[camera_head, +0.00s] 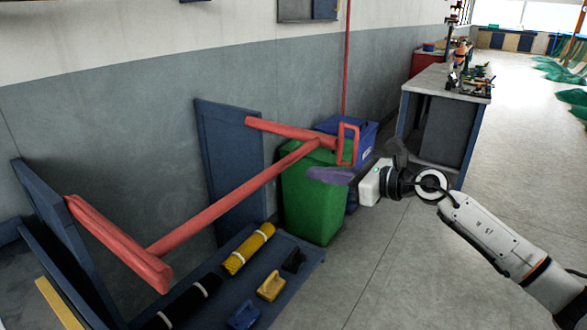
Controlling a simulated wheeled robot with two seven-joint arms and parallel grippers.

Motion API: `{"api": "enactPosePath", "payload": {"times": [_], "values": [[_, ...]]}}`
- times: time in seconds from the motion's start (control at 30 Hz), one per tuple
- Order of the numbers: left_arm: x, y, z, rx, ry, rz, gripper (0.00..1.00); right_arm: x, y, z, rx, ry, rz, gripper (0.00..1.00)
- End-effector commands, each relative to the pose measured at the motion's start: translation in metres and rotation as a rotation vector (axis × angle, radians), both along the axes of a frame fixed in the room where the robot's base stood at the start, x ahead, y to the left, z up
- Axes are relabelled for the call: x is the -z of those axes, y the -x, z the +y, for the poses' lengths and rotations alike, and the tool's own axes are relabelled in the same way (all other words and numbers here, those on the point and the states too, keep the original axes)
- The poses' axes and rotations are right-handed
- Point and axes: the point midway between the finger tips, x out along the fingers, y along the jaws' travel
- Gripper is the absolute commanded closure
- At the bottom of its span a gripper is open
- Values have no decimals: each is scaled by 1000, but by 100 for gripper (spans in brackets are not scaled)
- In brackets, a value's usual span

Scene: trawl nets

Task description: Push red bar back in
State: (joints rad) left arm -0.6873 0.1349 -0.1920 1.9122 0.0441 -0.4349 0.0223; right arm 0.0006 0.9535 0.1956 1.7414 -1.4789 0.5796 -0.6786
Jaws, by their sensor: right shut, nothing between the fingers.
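The red bar (235,194) is a long red rod running from a thick crosspiece (118,242) at the lower left up to a second crosspiece (285,129) near the wall. A small red loop (355,146) stands at that far crosspiece's right end. My right gripper (312,174) comes in from the right, its dark fingers shut and pointing left. In the picture the fingers lie just below the red loop and in front of the green bin, with nothing held. I cannot tell how far they are from the bar in depth. My left gripper is out of view.
A green bin (312,205) and a blue bin (366,133) stand behind the bar. A dark low shelf (312,258) below it holds yellow and black rolls and small blocks. A workbench (420,78) stands at the back right.

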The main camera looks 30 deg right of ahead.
Motion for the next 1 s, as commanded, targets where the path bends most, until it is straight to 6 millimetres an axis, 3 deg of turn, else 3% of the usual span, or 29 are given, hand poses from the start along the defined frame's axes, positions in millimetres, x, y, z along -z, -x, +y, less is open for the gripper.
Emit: {"api": "enactPosePath", "payload": {"times": [0.3,0.5,1.0], "values": [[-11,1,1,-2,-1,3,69,6,-45,19,1,-6,-3,100],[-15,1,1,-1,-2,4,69,12,-64,27,1,-3,-1,100],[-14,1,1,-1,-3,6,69,15,-69,29,0,-1,0,100]]}}
